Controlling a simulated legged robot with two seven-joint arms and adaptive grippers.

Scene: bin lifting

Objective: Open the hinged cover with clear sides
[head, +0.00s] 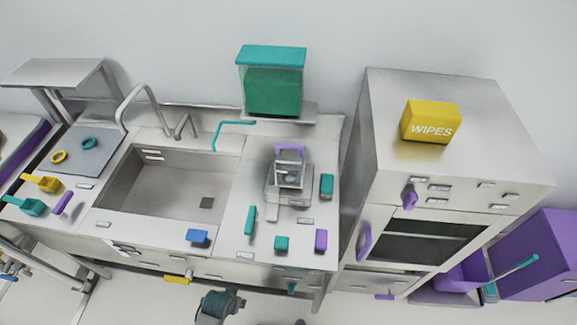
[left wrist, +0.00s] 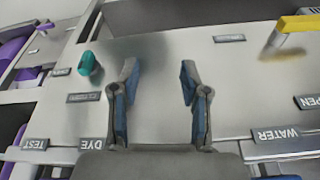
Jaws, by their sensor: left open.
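A small cover with clear-looking sides (head: 288,174) and a purple handle (head: 290,149) stands on a grey device (head: 288,198) on the counter right of the sink. The cover looks down over the device, and details inside are too small to tell. My left gripper (left wrist: 158,78) is open and empty in the left wrist view, with bare grey surface between its fingers. The cover does not show clearly in that view. One dark arm end of mine (head: 220,304) shows at the bottom of the head view, in front of the counter and apart from the cover.
Around the device are a teal handle (head: 250,220), a teal block (head: 326,186) and a purple block (head: 321,240). Behind it stands a teal-topped box (head: 271,54). A sink (head: 165,185) is left, and a cabinet with a yellow wipes box (head: 431,121) is right.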

